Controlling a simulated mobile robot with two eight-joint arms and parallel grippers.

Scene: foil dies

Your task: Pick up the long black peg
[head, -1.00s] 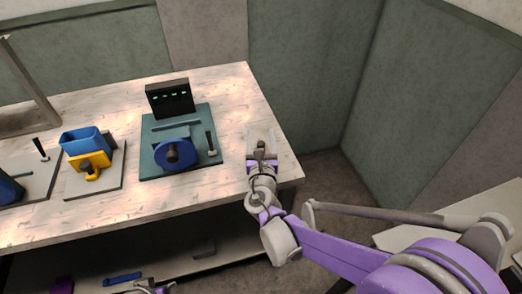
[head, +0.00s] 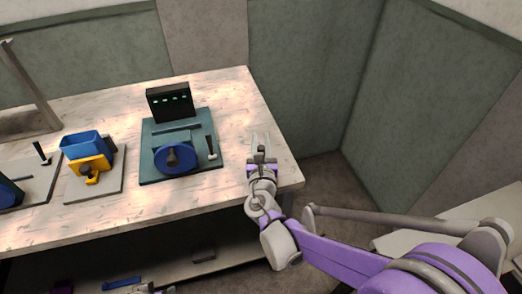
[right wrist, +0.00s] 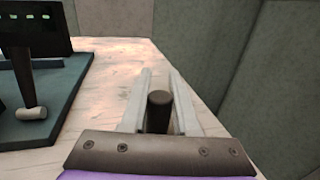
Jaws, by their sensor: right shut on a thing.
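The long black peg shows in the right wrist view as a dark round-topped post (right wrist: 158,112) between the two pale fingers of my right gripper (right wrist: 158,100). In the head view, my right gripper (head: 261,142) is over the right end of the workbench, with the peg's dark top (head: 260,150) at its fingers. The gripper is shut on the peg. The peg's lower part is hidden, so I cannot tell whether it is clear of the bench. A small piece of what may be my left gripper (head: 150,289) shows at the bottom edge; its jaws are not clear.
Left of my right gripper stands a teal station (head: 148,170) with a blue dial (head: 160,163), a black panel (head: 169,104) and a black-handled tool (head: 210,146). Further left are a blue bin (head: 82,144) and a yellow bracket (head: 92,168). The bench (head: 225,195) is clear in front.

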